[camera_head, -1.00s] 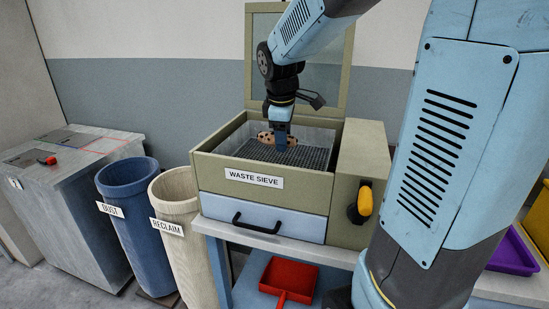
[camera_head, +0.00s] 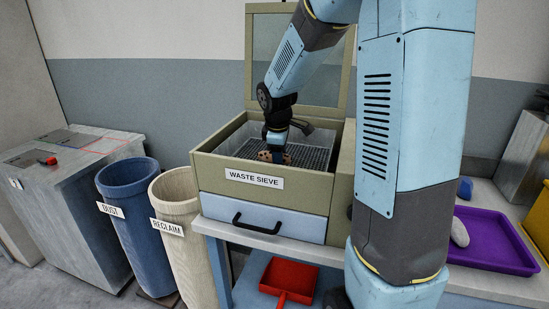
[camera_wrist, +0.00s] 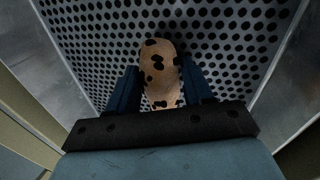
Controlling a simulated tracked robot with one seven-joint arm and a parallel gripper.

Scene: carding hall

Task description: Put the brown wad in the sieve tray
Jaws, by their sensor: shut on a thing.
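The brown wad (camera_wrist: 161,68), tan with dark spots, is held between the two fingers of my gripper (camera_wrist: 158,88) in the wrist view. The perforated sieve tray (camera_wrist: 235,45) lies beneath it, inside the box labelled WASTE SIEVE (camera_head: 262,200). In the head view my gripper (camera_head: 276,150) reaches down into the box, and the wad (camera_head: 265,156) shows low at the front part of the tray (camera_head: 314,157). I cannot tell whether the wad touches the mesh. The front wall hides part of the tray.
The sieve box has raised walls and an upright lid (camera_head: 318,72) behind. A blue DUST bin (camera_head: 140,225) and a cream RECLAIM bin (camera_head: 185,240) stand to its left. A red dustpan (camera_head: 288,277) lies below. A purple tray (camera_head: 500,250) with a grey lump (camera_head: 460,232) is at right.

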